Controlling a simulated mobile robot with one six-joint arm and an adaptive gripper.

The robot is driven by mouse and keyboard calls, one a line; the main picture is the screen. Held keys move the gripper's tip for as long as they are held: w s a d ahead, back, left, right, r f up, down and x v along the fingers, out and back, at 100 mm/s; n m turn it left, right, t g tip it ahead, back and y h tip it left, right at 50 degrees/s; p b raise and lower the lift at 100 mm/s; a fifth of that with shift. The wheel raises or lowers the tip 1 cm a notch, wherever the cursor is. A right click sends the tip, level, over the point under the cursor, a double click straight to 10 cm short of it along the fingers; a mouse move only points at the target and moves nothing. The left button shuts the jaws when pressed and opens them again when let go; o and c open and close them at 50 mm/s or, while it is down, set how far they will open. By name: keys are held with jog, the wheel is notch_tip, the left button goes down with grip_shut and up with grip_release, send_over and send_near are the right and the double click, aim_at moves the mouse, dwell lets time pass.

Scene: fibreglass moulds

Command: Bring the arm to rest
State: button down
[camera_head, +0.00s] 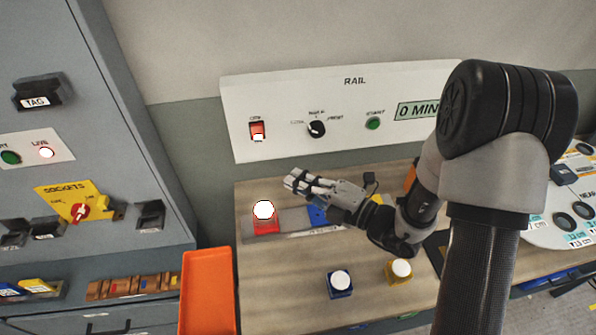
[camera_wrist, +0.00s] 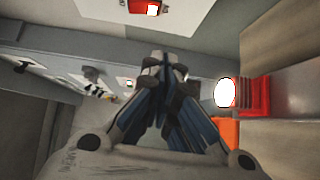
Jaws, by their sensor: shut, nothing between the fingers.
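My gripper (camera_head: 301,184) reaches out to the left over the wooden bench, in front of the white RAIL panel (camera_head: 285,97). Its fingers are shut with nothing between them. In the wrist view the shut fingertips (camera_wrist: 166,72) meet at the middle of the picture. A red block with a white round top (camera_head: 265,222) stands on a grey strip just left of and below the fingertips, apart from them. It also shows in the wrist view (camera_wrist: 254,95), to the right of the fingers. My arm bends high at the right and hides part of the bench.
A blue block (camera_head: 317,215) lies beneath my gripper. A blue piece (camera_head: 340,284) and a yellow piece (camera_head: 399,271), both white-topped, stand near the front. An orange tray (camera_head: 207,290) is at the left, beside the grey cabinet (camera_head: 120,110). A white board (camera_head: 560,215) lies at the right.

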jog(key=s+a+r+n+g+h, duration=0.15)
jog(key=s+r+n+g, duration=0.3)
jog(key=s+n, duration=0.65)
jog(key=s+a+r+n+g+h, duration=0.1)
jog(key=s+r+n+g+h, duration=0.15)
jog(key=s+n+g, duration=0.7)
jog(key=s+d+r+n+t+h, duration=0.1)
jog(key=d+n+t+h, duration=0.4)
jog(key=d+n, duration=0.4)
jog(key=s+d+r+n+t+h, duration=0.1)
jog(key=d+n+t+h, duration=0.3)
jog(key=d+n, duration=0.6)
jog(key=n+h, duration=0.2)
jog(key=n, duration=0.1)
jog(key=shift+s+d+r+t+b, duration=0.15)
jog(key=shift+s+r+t+b, duration=0.2)
jog(key=shift+t, duration=0.05)
jog(key=c, duration=2.4)
grip_release()
